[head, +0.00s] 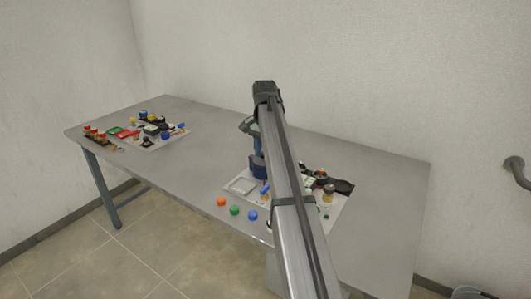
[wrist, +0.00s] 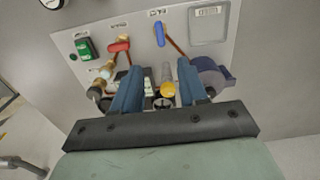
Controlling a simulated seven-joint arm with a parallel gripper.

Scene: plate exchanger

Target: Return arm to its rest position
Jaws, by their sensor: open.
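My gripper (wrist: 158,74) is open in the wrist view, with its two blue fingers apart and no object clearly held between them. It points at a grey panel (wrist: 250,112) with fittings. A yellow knob (wrist: 166,91) and small fittings show between and just beyond the fingers. A dark blue round part (wrist: 212,75) is close beside the right finger; I cannot tell whether they touch. In the head view my arm reaches over the table (head: 385,180), and my gripper (head: 256,146) hangs above the right-hand panel (head: 233,197), partly hidden by the arm.
The panel carries a red-handled valve (wrist: 119,46), a blue-handled valve (wrist: 160,34) and a green switch (wrist: 85,48). Orange (head: 221,202), green (head: 235,210) and blue (head: 252,215) round pieces are at its front edge. A second panel (head: 170,138) with parts stands left. The table middle is clear.

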